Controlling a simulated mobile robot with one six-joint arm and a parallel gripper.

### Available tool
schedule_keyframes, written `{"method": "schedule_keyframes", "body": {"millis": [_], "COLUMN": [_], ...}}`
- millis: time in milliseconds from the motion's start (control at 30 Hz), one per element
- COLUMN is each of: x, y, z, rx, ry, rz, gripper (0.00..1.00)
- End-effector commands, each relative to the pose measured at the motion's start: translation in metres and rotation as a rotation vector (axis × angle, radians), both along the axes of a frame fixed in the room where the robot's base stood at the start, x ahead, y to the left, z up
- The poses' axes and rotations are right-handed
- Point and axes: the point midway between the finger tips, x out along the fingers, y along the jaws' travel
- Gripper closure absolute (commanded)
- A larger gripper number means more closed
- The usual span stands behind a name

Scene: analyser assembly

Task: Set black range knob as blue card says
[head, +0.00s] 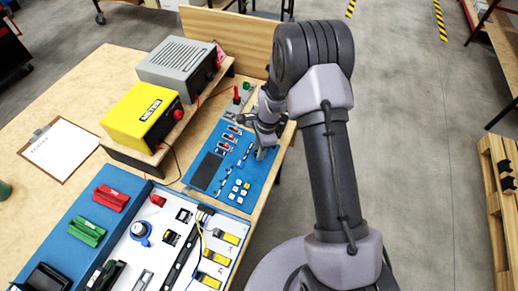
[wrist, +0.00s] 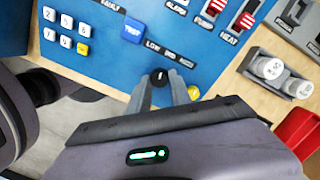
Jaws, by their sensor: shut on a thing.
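The black range knob (wrist: 159,77) sits on the blue panel (wrist: 95,70), below the small white labels LOW, MID and a third I cannot read for sure. A small white mark shows on its face, but I cannot tell the setting for sure. My gripper (wrist: 160,83) is shut on the knob, one grey finger on each side. In the head view my gripper (head: 264,148) is over the right edge of the panel, and the knob is hidden. I cannot make out a blue card in either view.
On the panel are white number keys (wrist: 65,30), a blue TRIP button (wrist: 133,30) and red-striped sliders (wrist: 243,18). A yellow knob (wrist: 193,92) is close to my right finger. A yellow box (head: 142,115) and a grey box (head: 178,62) stand behind on a shelf.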

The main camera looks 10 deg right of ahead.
Motion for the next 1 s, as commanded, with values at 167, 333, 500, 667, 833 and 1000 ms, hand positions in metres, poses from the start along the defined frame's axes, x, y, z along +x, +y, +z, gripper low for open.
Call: {"method": "schedule_keyframes", "body": {"millis": [167, 333, 500, 667, 833, 1000], "x": [-0.0002, -0.0006, -0.0009, -0.0014, -0.0018, -0.0023], "y": [-0.0006, -0.0012, -0.0017, -0.0018, -0.0017, -0.0022], "z": [0.0008, 0.001, 0.0012, 0.0011, 0.0016, 0.0013], "rx": [0.02, 0.039, 0.059, 0.078, 0.097, 0.115], "ry": [0.028, 0.055, 0.082, 0.108, 0.135, 0.159], "rz": [-0.161, -0.319, -0.478, -0.626, -0.783, -0.926], "gripper": [1.0, 1.0, 1.0, 1.0, 1.0, 1.0]}}
